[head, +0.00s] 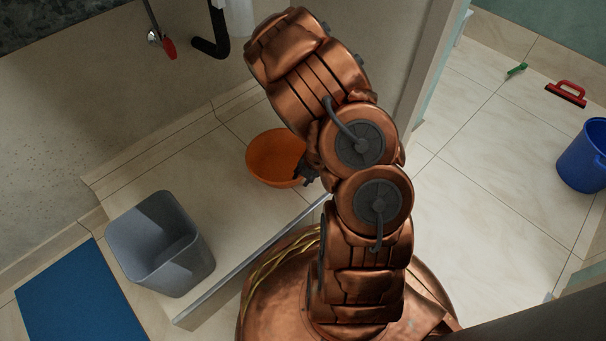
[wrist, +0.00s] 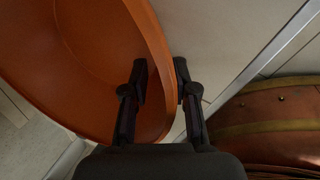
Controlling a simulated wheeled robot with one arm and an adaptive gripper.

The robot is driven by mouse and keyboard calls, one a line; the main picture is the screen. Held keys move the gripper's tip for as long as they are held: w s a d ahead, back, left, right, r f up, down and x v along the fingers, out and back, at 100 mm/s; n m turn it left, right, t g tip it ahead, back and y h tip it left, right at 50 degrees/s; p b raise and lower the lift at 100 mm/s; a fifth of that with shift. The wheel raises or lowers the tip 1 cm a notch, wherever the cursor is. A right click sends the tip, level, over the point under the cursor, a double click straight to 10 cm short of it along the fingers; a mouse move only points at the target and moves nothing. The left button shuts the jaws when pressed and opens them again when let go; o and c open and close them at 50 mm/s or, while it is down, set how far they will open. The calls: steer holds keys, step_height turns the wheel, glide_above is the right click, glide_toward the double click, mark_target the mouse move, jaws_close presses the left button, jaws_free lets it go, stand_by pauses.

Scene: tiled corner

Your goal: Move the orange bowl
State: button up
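The orange bowl (head: 272,157) rests in the tiled corner, to the left of my arm in the head view; my arm hides part of its right side. In the wrist view the bowl (wrist: 85,50) fills the upper left, with its rim running between my fingers. In the head view my gripper (head: 304,172) shows as a dark shape at the bowl's right edge, mostly covered by my arm.
A grey bin (head: 160,245) stands left of a low ledge (head: 215,300), with a blue mat (head: 75,300) beside it. A blue bucket (head: 583,157), a red-handled squeegee (head: 567,92) and a small green item (head: 516,70) are on the right floor. A wall edge (head: 430,70) divides the areas.

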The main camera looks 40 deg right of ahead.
steer(key=shift+o, duration=0.2)
steer(key=shift+r, duration=0.15)
steer(key=v, duration=1.2)
stand_by(0.9)
